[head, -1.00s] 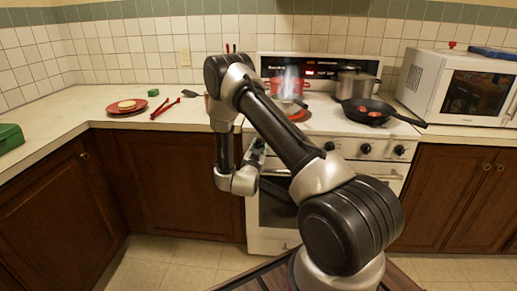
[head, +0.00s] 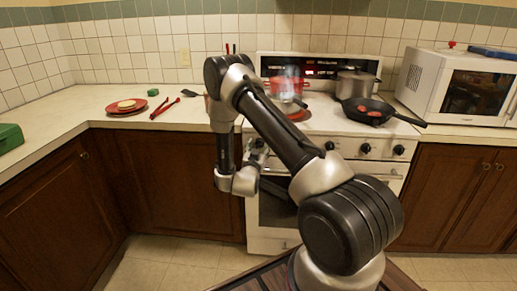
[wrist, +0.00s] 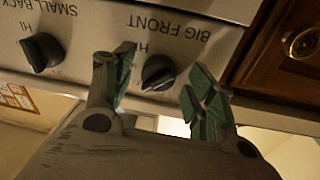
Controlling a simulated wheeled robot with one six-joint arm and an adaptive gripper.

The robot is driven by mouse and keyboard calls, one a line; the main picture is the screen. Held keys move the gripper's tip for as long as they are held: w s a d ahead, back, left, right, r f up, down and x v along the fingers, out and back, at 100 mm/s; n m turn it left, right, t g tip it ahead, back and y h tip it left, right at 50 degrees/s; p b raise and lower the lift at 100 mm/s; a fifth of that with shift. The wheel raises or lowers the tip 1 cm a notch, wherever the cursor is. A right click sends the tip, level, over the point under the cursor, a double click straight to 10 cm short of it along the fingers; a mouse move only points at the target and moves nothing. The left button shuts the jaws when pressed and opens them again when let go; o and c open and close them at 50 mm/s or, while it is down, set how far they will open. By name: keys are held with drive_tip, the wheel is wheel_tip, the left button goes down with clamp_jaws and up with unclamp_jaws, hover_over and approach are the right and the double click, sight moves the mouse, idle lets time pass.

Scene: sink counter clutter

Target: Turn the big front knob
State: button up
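The big front knob (wrist: 158,72) is black and round, beside the upside-down label BIG FRONT on the white stove panel in the wrist view. My gripper (wrist: 164,75) is open, with one green-padded finger on each side of the knob. The knob shows between the fingertips; whether either finger touches it I cannot tell. In the head view my gripper (head: 257,148) is at the left end of the stove (head: 345,172) front, and the arm largely hides the knob there.
Another knob, small back (wrist: 42,52), is left in the wrist view; a wooden cabinet door (wrist: 290,50) is right. On the stove are a red pot (head: 286,88), a steel pot (head: 357,84) and a black pan (head: 368,111). A microwave (head: 440,75) stands right.

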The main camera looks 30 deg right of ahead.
drive_tip(key=v, duration=1.2)
drive_tip(key=shift+d, duration=0.1)
drive_tip(key=w+d+r+m, duration=0.1)
drive_tip(key=w+d, duration=0.6)
drive_tip(key=w, duration=0.2)
drive_tip(key=shift+d, duration=0.2)
drive_tip(key=shift+w, duration=0.1)
